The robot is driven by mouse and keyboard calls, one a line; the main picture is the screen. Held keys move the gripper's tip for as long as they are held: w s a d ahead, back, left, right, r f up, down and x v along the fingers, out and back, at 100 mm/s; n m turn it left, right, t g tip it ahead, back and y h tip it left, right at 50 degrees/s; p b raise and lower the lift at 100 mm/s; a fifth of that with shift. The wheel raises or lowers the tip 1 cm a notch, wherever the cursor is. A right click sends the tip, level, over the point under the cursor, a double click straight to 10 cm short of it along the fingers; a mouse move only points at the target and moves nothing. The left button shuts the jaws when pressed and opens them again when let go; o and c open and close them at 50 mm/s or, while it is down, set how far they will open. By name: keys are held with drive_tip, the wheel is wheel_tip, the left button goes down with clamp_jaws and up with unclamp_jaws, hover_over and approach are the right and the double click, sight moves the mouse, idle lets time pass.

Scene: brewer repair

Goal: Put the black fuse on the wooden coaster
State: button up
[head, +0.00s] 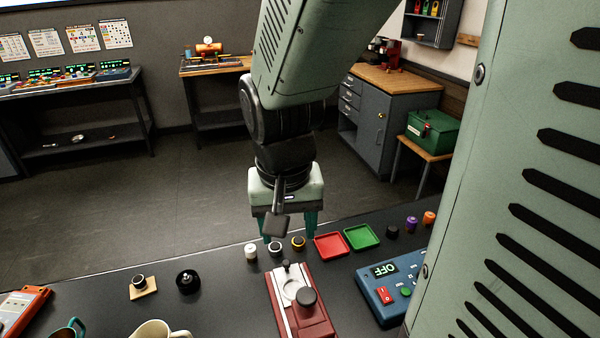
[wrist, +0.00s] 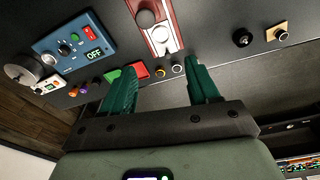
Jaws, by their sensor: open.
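My gripper (head: 287,233) is open and empty, pointing down above the far part of the dark table; in the wrist view its green fingers stand apart (wrist: 162,76). A plain black cylinder (head: 392,232), apparently the black fuse, stands right of the green tray, well to the right of my gripper. The wooden coaster (head: 152,291) lies at the left of the table and shows at the upper right of the wrist view (wrist: 269,35). A dark piece with a pale ring (head: 138,281) sits on it.
Red (head: 330,245) and green trays (head: 362,238), a purple cylinder (head: 411,223), an orange one (head: 428,218), a blue OFF box (head: 385,294), red device (head: 310,318) and black knob (head: 188,282) also stand here.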

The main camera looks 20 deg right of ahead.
drive_tip(key=s+r+n+t, duration=0.2)
drive_tip(key=s+r+t, duration=0.2)
drive_tip(key=s+r, duration=0.4)
wheel_tip(320, 180, up, 6)
drive_tip(key=shift+s+d+f+n+y, duration=0.2)
drive_tip(key=shift+s+d+n+y, duration=0.1)
drive_tip(key=shift+s+n, duration=0.1)
